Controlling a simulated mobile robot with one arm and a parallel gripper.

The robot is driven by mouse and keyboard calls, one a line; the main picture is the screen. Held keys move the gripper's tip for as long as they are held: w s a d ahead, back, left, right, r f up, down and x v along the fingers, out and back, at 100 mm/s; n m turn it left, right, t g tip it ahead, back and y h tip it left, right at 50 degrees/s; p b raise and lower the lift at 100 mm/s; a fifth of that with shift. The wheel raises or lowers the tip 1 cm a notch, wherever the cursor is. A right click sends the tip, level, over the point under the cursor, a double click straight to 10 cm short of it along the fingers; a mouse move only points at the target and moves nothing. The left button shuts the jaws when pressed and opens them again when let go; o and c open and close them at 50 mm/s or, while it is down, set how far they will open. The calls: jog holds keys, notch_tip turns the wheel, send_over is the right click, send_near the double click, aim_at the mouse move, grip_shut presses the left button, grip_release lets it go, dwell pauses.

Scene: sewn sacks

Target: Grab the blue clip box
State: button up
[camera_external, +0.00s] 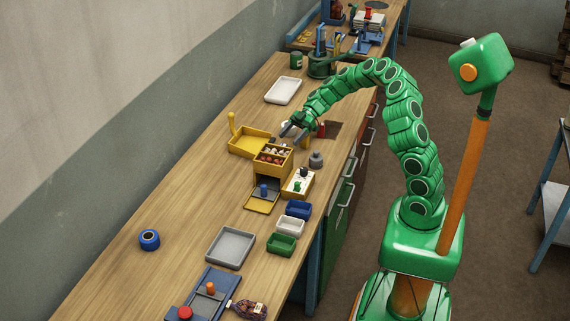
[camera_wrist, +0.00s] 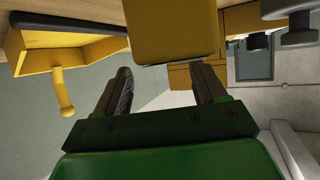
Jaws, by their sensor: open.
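A small blue open box (camera_external: 298,209) stands near the right edge of the bench, at the far end of a short row with a white box and a green box. It looks like the blue clip box, but its contents are too small to tell. I cannot make it out in the wrist view. My gripper (camera_external: 291,129) is over the bench near the yellow tray and yellow organizer, well beyond the blue box. In the wrist view my gripper (camera_wrist: 166,88) has its two dark fingers apart, with nothing held between them.
The yellow organizer (camera_external: 272,168) and yellow tray (camera_external: 246,147) stand close to my gripper. The white box (camera_external: 290,226) and green box (camera_external: 281,244) adjoin the blue one. A grey tray (camera_external: 231,247) and blue roll (camera_external: 149,240) lie nearer. The bench's left side is mostly clear.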

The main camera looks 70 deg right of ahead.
aim_at(285, 145)
jog(key=shift+w+a+f, duration=0.2)
jog(key=shift+a+f, duration=0.25)
jog(key=shift+f, duration=0.2)
jog(key=shift+w+a+f, duration=0.15)
jog(key=shift+a+f, duration=0.3)
jog(key=shift+f, duration=0.15)
jog(key=shift+w+a+f, duration=0.2)
jog(key=shift+a, duration=0.2)
jog(key=c, duration=1.1)
